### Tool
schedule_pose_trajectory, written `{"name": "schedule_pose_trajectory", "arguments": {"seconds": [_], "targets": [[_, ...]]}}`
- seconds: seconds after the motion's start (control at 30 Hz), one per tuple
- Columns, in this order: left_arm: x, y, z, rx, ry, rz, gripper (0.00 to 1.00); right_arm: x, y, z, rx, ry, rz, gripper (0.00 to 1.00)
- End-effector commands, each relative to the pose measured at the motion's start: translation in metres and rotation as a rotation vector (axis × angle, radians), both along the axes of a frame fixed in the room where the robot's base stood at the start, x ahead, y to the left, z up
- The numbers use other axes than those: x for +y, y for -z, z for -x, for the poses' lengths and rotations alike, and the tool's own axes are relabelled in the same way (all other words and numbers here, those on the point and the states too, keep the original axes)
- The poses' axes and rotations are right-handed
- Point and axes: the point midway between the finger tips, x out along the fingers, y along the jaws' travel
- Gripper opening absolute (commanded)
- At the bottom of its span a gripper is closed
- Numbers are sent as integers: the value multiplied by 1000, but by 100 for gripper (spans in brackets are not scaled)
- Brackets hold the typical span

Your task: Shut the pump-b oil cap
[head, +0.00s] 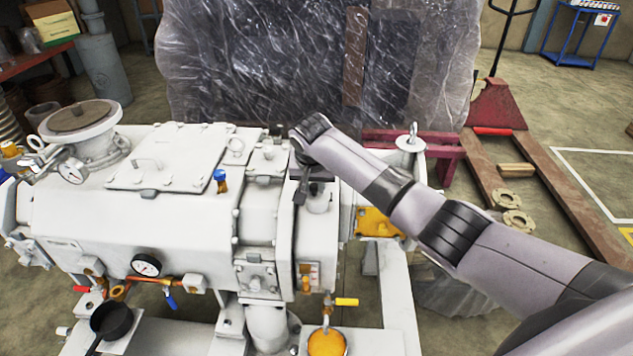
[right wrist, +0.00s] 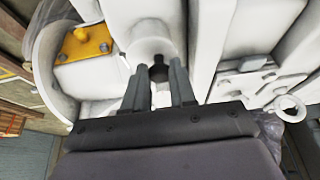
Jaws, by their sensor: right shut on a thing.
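The white pump (head: 150,200) fills the left and middle of the head view. A short white filler neck (head: 319,203) stands up at its right end. My right gripper (head: 312,184) points down over this neck and is shut on the small dark oil cap (right wrist: 159,72) at its top. In the right wrist view the two dark fingers of my right gripper (right wrist: 160,90) stand on either side of the cap. The fingers and arm hide much of the cap, so I cannot tell how tightly it sits. My left gripper is out of view.
A plastic-wrapped load (head: 320,65) stands behind the pump. A red pallet jack (head: 495,105) is at the back right. A black pan (head: 110,320) and a cup of yellow oil (head: 327,343) stand in front. A blue-topped fitting (head: 220,180) rises from the pump's top.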

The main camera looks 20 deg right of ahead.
Motion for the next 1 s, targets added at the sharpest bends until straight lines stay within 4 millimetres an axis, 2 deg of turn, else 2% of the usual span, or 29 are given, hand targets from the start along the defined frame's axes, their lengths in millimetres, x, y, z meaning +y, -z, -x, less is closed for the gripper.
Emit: {"name": "schedule_pose_trajectory", "arguments": {"seconds": [0.53,0.57,0.6,0.63,1.0], "targets": [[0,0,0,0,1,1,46,2,3,1,14,-1,19,0],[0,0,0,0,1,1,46,2,3,0,14,-1,19,35],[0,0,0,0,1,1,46,2,3,0,14,-1,19,48],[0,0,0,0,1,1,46,2,3,0,14,-1,19,51],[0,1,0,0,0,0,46,2,-2,1,9,-1,18,51]]}}
